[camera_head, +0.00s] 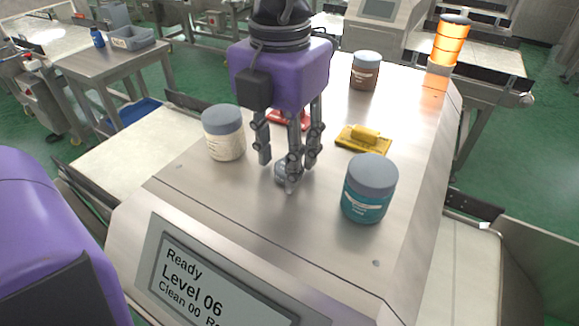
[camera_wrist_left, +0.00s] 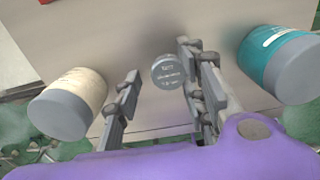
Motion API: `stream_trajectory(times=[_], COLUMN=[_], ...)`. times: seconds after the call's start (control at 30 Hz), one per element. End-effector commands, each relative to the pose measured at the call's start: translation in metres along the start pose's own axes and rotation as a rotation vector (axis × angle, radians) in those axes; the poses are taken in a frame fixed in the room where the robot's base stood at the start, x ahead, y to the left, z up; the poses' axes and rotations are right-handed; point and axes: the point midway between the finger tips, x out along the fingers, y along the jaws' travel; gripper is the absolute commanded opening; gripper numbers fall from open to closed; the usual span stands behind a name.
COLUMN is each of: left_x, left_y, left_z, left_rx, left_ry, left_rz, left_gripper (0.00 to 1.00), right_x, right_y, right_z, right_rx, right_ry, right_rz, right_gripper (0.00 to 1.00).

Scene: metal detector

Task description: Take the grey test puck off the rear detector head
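The grey test puck (camera_head: 282,173), a small round disc with lettering on top, sits on the steel top of the detector head (camera_head: 215,200). The puck shows whole in the left wrist view (camera_wrist_left: 168,72); in the head view the fingers partly hide it. My left gripper (camera_head: 288,174) points down over it, its fingers open on either side. In the left wrist view the puck lies nearer the right-hand fingers, with a clear gap to the left-hand finger. I cannot tell if any finger touches it. My right gripper is not in view.
A cream jar (camera_head: 223,133) stands left of my gripper and a teal jar (camera_head: 369,190) right. A yellow block (camera_head: 364,139), a partly hidden red item (camera_head: 290,119) and a brown jar (camera_head: 365,72) are farther back. A lit orange beacon (camera_head: 451,42) stands at the back right.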

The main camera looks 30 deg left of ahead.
Motion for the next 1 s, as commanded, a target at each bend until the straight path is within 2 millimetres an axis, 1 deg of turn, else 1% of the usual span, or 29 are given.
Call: stream_trajectory(times=[0.07, 0.27, 0.37, 0.5, 0.53, 0.83, 1.0], left_x=[0.004, 0.004, 0.004, 0.004, 0.004, 0.002, -0.010], left_y=[0.000, 0.000, 0.000, 0.000, 0.000, 0.000, 0.000], left_z=[0.000, 0.000, 0.000, 0.000, 0.000, 0.001, 0.001], left_rx=[0.000, 0.000, 0.000, 0.000, 0.000, -0.001, -0.002], left_ry=[-0.001, -0.002, -0.002, -0.001, -0.001, -0.002, -0.004], left_rz=[-0.001, -0.002, -0.002, -0.002, -0.002, -0.002, -0.002], left_gripper=[0.38, 0.38, 0.27, 0.08, 0.06, 0.06, 0.06], right_x=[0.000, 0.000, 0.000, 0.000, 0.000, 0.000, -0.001], right_y=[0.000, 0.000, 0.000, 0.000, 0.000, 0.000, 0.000], right_z=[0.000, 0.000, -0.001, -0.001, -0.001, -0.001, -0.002], right_rx=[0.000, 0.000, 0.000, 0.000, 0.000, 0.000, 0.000], right_ry=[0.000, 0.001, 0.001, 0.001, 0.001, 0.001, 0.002], right_rz=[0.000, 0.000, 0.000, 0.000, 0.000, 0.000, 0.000], right_gripper=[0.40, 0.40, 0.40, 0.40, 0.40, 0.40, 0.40])
